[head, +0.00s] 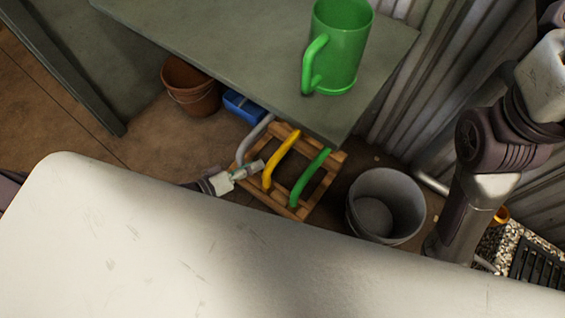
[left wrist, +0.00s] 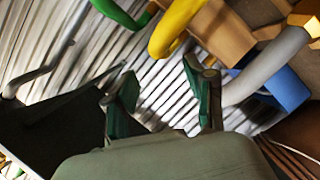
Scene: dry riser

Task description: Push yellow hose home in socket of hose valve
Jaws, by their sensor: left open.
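The yellow hose (head: 280,158) arches over a slatted wooden crate (head: 318,198), between a grey hose (head: 252,138) and a green hose (head: 310,178). My left gripper (head: 256,168) is low beside the crate, just left of the yellow hose. In the left wrist view my left gripper (left wrist: 163,98) has its two green-padded fingers apart with nothing between them. The yellow hose (left wrist: 178,25) shows beyond the fingertips, apart from them, with the grey hose (left wrist: 272,65) to its right. I cannot make out the hose valve or its socket. My right gripper is not in view.
A grey-green tabletop (head: 220,55) overhangs the crate's back and carries a green mug-like vessel (head: 340,45). A grey bucket (head: 388,205) stands right of the crate. A blue box (head: 243,106) and a terracotta pot (head: 190,88) sit behind. Corrugated wall borders the right.

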